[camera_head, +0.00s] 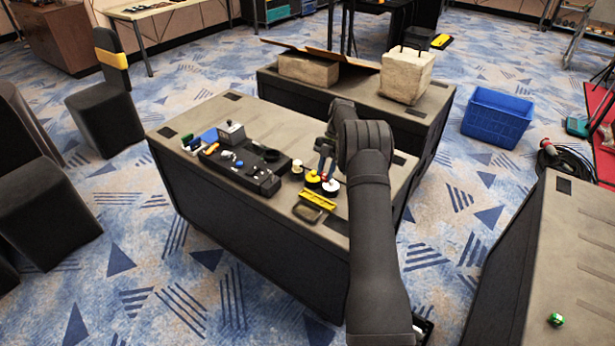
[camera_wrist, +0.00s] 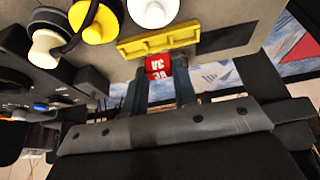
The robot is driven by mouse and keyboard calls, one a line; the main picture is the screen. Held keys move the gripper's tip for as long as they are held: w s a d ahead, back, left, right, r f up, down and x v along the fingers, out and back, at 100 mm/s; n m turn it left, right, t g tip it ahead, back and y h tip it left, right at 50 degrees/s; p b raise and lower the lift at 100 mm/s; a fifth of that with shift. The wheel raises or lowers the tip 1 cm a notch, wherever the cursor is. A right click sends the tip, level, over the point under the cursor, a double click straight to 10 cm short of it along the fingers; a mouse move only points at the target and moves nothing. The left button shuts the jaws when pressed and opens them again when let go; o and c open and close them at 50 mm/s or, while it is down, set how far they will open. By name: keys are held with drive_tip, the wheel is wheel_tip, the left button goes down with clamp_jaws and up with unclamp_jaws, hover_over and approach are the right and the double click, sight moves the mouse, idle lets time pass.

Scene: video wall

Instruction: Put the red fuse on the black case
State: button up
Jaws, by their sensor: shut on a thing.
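The red fuse (camera_wrist: 158,67), a small red block with white lettering, is between the fingertips of my gripper (camera_wrist: 158,82) in the wrist view. The gripper is shut on it. In the head view my gripper (camera_head: 323,165) points down over the right part of the near table; the fuse is hard to make out there. A long black case (camera_head: 266,184) with small parts on it lies on the table, to the left of my gripper. Its edge seems to show at the left of the wrist view (camera_wrist: 88,82).
Yellow (camera_head: 312,181), white (camera_head: 331,188) and cream round pieces stand close to my gripper. A yellow bracket (camera_head: 318,200) and a dark flat frame (camera_head: 307,212) lie near the front edge. A grey box (camera_head: 231,132) stands behind the case.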

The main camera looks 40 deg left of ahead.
drive_tip(key=a+f, duration=0.2)
drive_tip(key=a, duration=0.1)
drive_tip(key=s+a+f, duration=0.1)
drive_tip(key=shift+a, duration=0.4)
drive_tip(key=shift+f, duration=1.95)
drive_tip(key=shift+f, duration=0.2)
drive_tip(key=o, duration=1)
drive_tip(key=shift+r, duration=0.1)
drive_tip(key=shift+v, duration=3.85)
